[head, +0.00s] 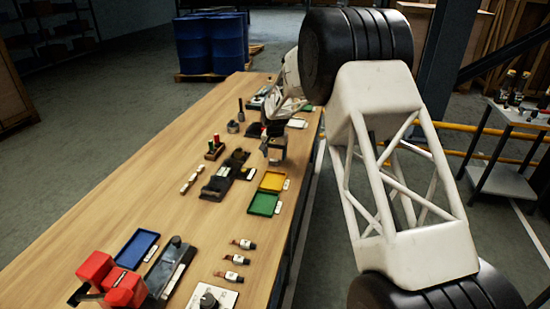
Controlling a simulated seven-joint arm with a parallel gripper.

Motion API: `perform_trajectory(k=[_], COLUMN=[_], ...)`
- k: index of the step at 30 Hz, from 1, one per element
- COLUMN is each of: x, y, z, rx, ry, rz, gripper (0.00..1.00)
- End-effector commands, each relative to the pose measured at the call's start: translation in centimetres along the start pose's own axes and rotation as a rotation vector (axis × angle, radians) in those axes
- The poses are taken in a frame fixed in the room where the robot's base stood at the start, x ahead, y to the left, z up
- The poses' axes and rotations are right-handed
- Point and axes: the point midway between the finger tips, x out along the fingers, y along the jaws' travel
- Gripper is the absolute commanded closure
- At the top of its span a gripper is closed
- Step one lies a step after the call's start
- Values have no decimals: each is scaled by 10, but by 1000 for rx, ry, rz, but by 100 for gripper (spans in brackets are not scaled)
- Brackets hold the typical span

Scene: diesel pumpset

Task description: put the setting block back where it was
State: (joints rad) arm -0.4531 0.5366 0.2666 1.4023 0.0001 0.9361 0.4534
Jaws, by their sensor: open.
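My gripper (273,152) is low over the far half of the wooden bench (130,205), just beyond the yellow tray. Its jaws are open, and I see nothing held between them, though they are small and partly dark here. I cannot tell for sure which piece is the setting block. A dark fixture (225,178) with several parts lies left of the gripper, apart from it. Small dark pieces (256,130) stand close behind the gripper, and my arm hides part of that area.
A yellow tray (272,181) and a green tray (263,203) lie near the right edge. A blue tray (137,248), red objects (112,281) and a dark block (172,268) are nearer. The bench's left side is clear.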

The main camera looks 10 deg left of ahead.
Motion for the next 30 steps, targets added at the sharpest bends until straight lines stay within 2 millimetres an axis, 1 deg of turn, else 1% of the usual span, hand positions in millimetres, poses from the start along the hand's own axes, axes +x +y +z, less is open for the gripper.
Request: perform_trajectory(k=[12,18,24,30], x=[-66,-90,-102,-104], y=[0,0,0,0], z=[0,0,0,0], rx=[0,0,0,0], ry=[2,0,0,0], rz=[-1,0,0,0], gripper=[33,33,33,33])
